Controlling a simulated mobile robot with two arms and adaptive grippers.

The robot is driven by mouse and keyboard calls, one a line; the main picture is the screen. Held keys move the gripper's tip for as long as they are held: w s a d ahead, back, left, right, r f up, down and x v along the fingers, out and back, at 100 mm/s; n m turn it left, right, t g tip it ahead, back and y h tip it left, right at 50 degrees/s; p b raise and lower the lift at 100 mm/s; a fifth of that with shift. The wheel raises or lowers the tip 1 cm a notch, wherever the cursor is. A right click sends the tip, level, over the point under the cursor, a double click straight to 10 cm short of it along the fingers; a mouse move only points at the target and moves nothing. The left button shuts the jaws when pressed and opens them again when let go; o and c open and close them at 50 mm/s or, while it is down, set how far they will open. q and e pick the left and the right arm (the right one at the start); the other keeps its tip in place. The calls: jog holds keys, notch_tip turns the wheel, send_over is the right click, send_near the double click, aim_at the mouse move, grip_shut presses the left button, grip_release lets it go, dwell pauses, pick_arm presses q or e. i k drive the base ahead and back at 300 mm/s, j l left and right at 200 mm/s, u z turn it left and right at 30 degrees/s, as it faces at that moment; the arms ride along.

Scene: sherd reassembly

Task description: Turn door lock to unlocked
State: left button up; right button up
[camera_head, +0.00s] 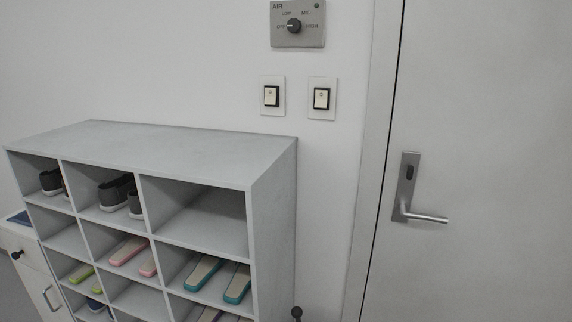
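The door lock (409,172) is a small dark oval turn piece on the upper part of a grey metal plate on the door (490,120). Whether it is turned to locked or unlocked is too small to tell. A lever handle (425,217) sticks out to the right from the bottom of the same plate. The door looks closed against its frame (372,150). Neither of my grippers shows in the head view.
A grey shoe rack (272,215) with shoes and slippers stands left of the door. Two light switches (271,96) (321,98) and an air control panel (298,40) are on the wall. A white cabinet (32,262) is at the lower left.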

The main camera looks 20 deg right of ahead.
aim_at(410, 169)
jog(key=z, duration=1.95)
jog(key=i+j, duration=0.05)
